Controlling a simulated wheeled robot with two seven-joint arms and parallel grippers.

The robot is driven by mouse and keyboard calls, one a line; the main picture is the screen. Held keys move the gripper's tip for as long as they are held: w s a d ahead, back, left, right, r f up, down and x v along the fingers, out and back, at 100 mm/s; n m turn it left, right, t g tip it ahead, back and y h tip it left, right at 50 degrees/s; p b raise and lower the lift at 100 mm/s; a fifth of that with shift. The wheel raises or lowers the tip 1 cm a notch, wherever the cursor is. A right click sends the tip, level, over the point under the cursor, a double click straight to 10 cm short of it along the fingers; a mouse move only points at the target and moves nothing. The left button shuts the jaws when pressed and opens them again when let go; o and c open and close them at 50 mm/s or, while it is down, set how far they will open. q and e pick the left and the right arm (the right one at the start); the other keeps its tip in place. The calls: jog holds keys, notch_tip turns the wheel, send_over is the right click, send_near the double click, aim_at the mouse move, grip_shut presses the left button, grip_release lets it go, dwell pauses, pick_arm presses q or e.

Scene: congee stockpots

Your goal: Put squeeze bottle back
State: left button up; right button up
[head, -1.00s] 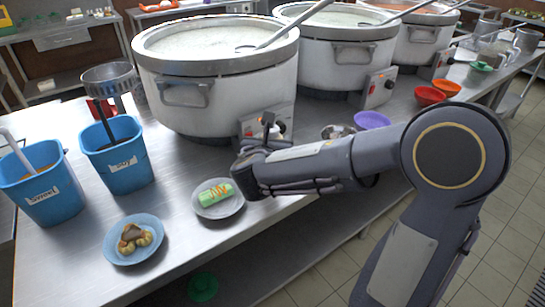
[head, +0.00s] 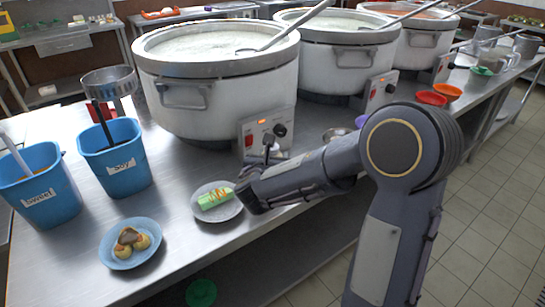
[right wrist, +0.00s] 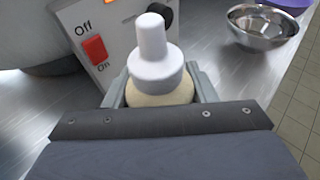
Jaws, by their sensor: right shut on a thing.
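The squeeze bottle (right wrist: 157,65) shows in the right wrist view with a white nozzle cap and a cream-coloured body. It stands between the fingers of my right gripper (right wrist: 160,95), which is shut on it. In the head view my right gripper (head: 252,188) is low over the steel counter, in front of the nearest stockpot's control panel and just right of a plate with a green roll. The bottle is mostly hidden there by the gripper, and its base cannot be made out. My left gripper is not in view.
The near stockpot (head: 215,95) and its control panel (head: 265,130) stand close behind the gripper. A grey plate (head: 228,212) with the green roll (head: 215,198) is beside it. A metal bowl (right wrist: 262,27) is to the right. Blue tubs (head: 115,160) stand left.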

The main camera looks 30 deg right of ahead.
jog(key=o, duration=0.7)
jog(key=p+v, duration=0.1)
jog(key=v, duration=1.1)
jog(key=s+d+f+m+g+y, duration=0.2)
jog(key=s+d+f+m+g, duration=0.15)
jog(key=s+m, duration=0.4)
jog(key=s+d+f+m+g+y, duration=0.2)
jog(key=s+f+m+g, duration=0.15)
jog(key=s+m, duration=0.4)
jog(key=s+a+m+y, duration=0.2)
jog(key=a+m+y, duration=0.1)
jog(key=m, duration=0.2)
jog(key=s+a+r+m+t+y, duration=0.1)
jog(key=s+a+m+y, duration=0.1)
jog(key=a+m+y, duration=0.1)
jog(key=s+a+r+m+y, duration=0.1)
jog(key=s+a+m+y, duration=0.1)
jog(key=m, duration=0.4)
jog(key=shift+a+r+m+y, duration=0.2)
jog(key=shift+a+m+y, duration=0.3)
jog(key=shift+a, duration=0.7)
